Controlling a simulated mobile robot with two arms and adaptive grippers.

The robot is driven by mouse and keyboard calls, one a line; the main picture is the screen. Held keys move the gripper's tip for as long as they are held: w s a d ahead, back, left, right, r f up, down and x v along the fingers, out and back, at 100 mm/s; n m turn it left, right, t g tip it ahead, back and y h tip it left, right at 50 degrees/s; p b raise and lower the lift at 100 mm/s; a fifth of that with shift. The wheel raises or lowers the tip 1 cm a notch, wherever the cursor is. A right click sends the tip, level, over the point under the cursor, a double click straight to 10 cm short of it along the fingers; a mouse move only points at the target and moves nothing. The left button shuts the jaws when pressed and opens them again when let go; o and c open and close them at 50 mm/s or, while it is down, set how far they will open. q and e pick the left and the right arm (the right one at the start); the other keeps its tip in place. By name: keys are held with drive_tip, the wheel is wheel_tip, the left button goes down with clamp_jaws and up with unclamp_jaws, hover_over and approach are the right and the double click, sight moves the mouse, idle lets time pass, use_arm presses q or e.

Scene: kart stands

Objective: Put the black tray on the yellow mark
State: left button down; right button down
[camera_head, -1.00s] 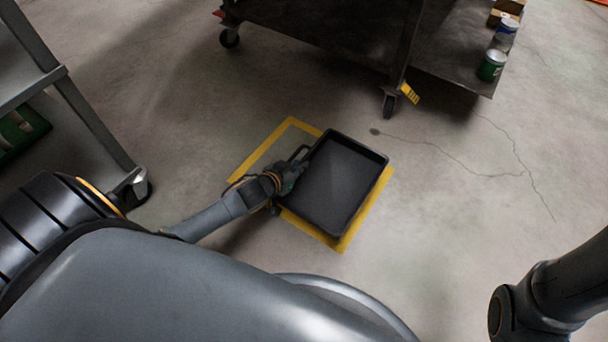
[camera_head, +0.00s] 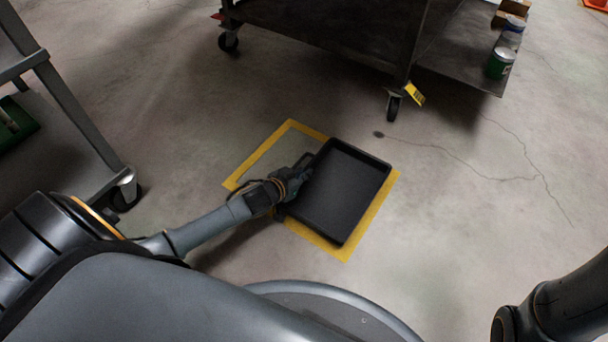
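The black tray (camera_head: 345,195) is at the middle of the head view, over the right part of the yellow mark (camera_head: 248,164), a square outline on the floor. The outline shows on the tray's left, top right and lower right sides. I cannot tell whether the tray touches the floor. My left gripper (camera_head: 303,173) is at the tray's left edge; its fingers are dark against the tray and partly hidden, so I cannot tell how far they are closed. My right gripper is out of view; only part of my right arm shows at the lower right.
A dark wheeled cart (camera_head: 330,25) stands at the top, with a green can (camera_head: 500,63) on its lower shelf and a yellow tag (camera_head: 414,94) near its caster. A grey wheeled frame (camera_head: 75,120) stands at the left. The floor right of the tray is clear.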

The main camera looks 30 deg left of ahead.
use_arm(q)
drive_tip(key=c, duration=1.9)
unclamp_jaws()
drive_tip(key=shift+f, duration=0.1)
drive_tip(key=o, duration=0.4)
drive_tip(key=shift+s+r+p, duration=0.25)
drive_tip(key=shift+r+p, duration=0.05)
drive_tip(key=p+v, duration=0.7)
drive_tip(key=v, duration=0.3)
drive_tip(key=shift+s+r, duration=0.1)
drive_tip(key=shift+r, duration=0.1)
drive_tip(key=shift+s+a+r+p, duration=0.1)
drive_tip(key=shift+s+p, duration=0.25)
drive_tip(key=shift+s, duration=0.2)
